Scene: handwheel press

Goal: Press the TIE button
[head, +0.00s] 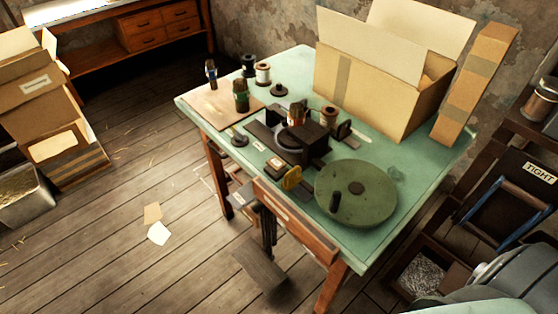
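A green-topped table (305,62) holds a dark press (303,140) with a green handwheel (370,190) at its front right. A small dark box with an orange-red top and a pale label (276,165) sits left of the wheel. A yellow rounded part (292,178) stands just right of this box. I cannot read the word TIE on anything, so I cannot tell which part is the TIE button. Neither gripper shows in the head view.
Spools (263,73) and small bottles stand at the table's back left. An open cardboard box (375,90) fills the back right. Stacked boxes (45,110) stand at far left. A rack with a TIGHT label (540,173) is at right. The wooden floor at left is mostly clear.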

